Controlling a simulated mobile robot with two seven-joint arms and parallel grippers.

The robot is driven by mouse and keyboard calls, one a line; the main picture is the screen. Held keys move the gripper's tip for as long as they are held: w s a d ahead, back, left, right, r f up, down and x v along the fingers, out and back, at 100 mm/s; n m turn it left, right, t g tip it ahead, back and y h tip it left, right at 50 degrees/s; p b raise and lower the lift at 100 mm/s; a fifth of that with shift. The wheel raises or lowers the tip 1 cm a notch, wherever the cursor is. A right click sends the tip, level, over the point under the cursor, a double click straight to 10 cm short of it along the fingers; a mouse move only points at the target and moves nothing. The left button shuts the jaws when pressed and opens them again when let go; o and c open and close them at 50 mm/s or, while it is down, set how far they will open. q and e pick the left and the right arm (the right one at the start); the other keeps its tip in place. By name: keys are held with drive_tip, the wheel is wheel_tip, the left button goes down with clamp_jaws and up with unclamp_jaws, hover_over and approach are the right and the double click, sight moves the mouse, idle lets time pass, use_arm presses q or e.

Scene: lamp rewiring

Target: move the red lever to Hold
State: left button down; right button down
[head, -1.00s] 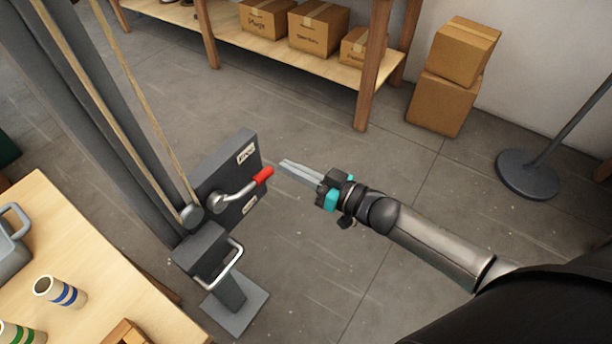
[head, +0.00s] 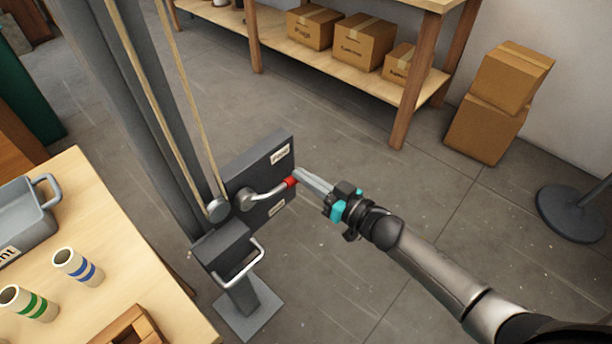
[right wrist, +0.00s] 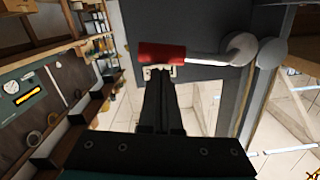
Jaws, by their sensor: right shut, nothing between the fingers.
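The red lever's grip (head: 291,183) is at the end of a bent metal arm on a dark upright plate (head: 262,172). The lever points right and slightly up from its round pivot, between two small white labels whose words I cannot read surely. My right gripper (head: 299,175) is shut and empty, its fingertips at the red grip's outer end and partly covering it. In the right wrist view the red grip (right wrist: 162,54) lies across just beyond the closed fingertips (right wrist: 160,72); they touch it or nearly so. My left gripper is not in view.
A metal handle (head: 240,268) sticks out below the plate, and ropes (head: 186,90) run up the post at its left. A wooden table (head: 130,270) with banded tubes stands at lower left.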

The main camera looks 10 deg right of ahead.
drive_tip(key=shift+f, duration=0.15)
